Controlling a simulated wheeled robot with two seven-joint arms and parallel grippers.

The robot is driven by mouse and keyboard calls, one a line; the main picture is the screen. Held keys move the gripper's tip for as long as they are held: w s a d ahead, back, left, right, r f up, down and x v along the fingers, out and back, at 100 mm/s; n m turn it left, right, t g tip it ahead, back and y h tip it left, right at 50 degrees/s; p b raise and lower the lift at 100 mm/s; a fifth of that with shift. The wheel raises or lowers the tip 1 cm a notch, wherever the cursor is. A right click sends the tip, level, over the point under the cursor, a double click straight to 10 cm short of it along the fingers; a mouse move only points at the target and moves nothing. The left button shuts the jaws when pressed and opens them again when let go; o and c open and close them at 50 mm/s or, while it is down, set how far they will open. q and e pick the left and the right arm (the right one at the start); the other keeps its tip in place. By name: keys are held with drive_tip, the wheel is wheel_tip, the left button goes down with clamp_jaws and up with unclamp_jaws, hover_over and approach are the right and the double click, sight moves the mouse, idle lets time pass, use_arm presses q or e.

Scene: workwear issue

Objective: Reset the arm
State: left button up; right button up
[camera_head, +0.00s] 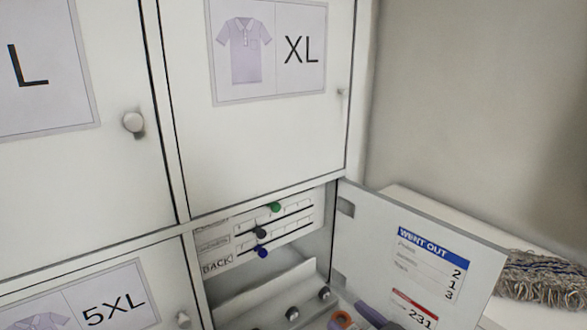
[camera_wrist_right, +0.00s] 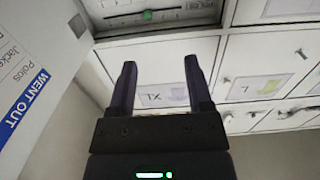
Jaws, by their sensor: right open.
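My right gripper (camera_wrist_right: 160,66) shows in the right wrist view with its two dark fingers spread and nothing between them. Behind the gap are white cabinet doors with size labels. In the head view, a small purple-grey shape (camera_head: 369,314) and an orange ring shape (camera_head: 341,320) show at the bottom edge, and I cannot tell what they are. My left gripper is in neither view.
An open cabinet door (camera_head: 470,240) with a "WENT OUT" sheet (camera_head: 432,262) swings out beside an open compartment with sliders (camera_head: 275,207) and knobs (camera_head: 324,293). Closed doors XL (camera_head: 270,140) and 5XL (camera_head: 160,270) surround it. A grey mop head (camera_head: 540,278) lies at right.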

drive_tip(key=s+d+f+m+g+h+b, duration=0.1)
drive_tip(key=s+d+f+m+g+h, duration=0.2)
drive_tip(key=s+f+g+h, duration=0.45)
drive_tip(key=s+d+f+m+g+h, duration=0.2)
drive_tip(key=s+d+f+g+h, duration=0.15)
drive_tip(key=s+f, duration=0.7)
drive_tip(key=s+f+g+b, duration=0.3)
drive_tip(key=f+b, duration=1.3)
drive_tip(key=f, duration=1.9)
use_arm(q)
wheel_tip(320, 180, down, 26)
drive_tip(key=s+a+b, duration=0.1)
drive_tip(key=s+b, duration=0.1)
drive_tip(key=b, duration=0.7)
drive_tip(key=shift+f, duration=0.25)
use_arm(e)
drive_tip(key=s+d+f, duration=0.3)
drive_tip(key=s+f, duration=1)
drive_tip(key=f, duration=0.5)
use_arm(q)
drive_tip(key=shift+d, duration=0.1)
use_arm(e)
drive_tip(key=shift+f, duration=0.1)
